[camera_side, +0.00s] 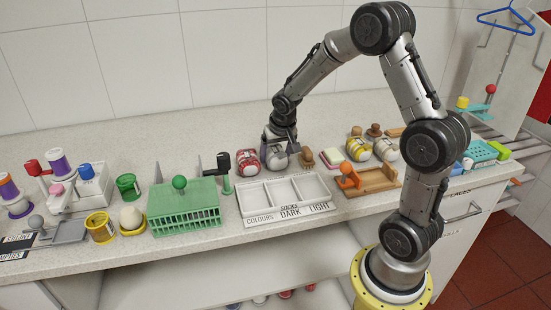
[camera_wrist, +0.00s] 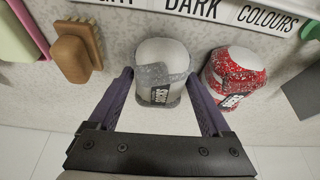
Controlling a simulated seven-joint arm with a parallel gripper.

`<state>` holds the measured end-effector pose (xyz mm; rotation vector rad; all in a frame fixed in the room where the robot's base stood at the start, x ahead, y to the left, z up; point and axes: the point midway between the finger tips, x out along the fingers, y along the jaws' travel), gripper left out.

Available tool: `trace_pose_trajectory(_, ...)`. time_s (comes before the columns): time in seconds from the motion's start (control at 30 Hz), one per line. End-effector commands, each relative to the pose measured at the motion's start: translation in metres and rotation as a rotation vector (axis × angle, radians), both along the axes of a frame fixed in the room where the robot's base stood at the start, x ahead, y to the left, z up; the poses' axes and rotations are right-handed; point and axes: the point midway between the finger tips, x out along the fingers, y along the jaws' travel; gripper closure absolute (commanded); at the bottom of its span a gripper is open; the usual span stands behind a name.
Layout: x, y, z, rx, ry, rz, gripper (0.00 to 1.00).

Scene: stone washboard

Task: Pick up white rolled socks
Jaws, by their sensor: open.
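A white rolled sock bundle with a grey band and dark label (camera_wrist: 163,58) stands between the fingers of my gripper (camera_wrist: 160,78) in the wrist view. The purple fingers are open, one on each side of the bundle's near part, with gaps visible on both sides. In the side view my gripper (camera_side: 280,148) points down over the same white socks (camera_side: 276,162) and partly hides them. A red-and-white rolled sock bundle (camera_wrist: 230,75) lies just right of the fingers; it also shows in the side view (camera_side: 248,160). Another whitish bundle (camera_side: 386,149) sits farther right.
A white three-compartment tray (camera_side: 288,209) labelled COLOURS, DARK and LIGHT lies in front, its visible compartments empty. A wooden brush (camera_wrist: 72,52) stands left of the socks in the wrist view. A green rack (camera_side: 184,208), a yellow-banded bundle (camera_side: 357,149) and a wooden tray (camera_side: 372,184) are nearby.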

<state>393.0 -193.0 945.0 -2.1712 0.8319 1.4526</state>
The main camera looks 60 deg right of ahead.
Motion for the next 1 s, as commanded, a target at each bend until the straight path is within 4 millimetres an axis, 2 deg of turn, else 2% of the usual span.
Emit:
trace_pose_trajectory(0.3, 0.0019, -0.0017, -0.0052, 0.0, -0.001, 0.0, 0.18)
trace_pose_trajectory(0.7, 0.0018, -0.0016, -0.0048, 0.0, -0.001, 0.0, 0.88)
trace_pose_trajectory(1.0, 0.002, -0.0018, -0.0024, -0.001, -0.002, 0.0, 0.89)
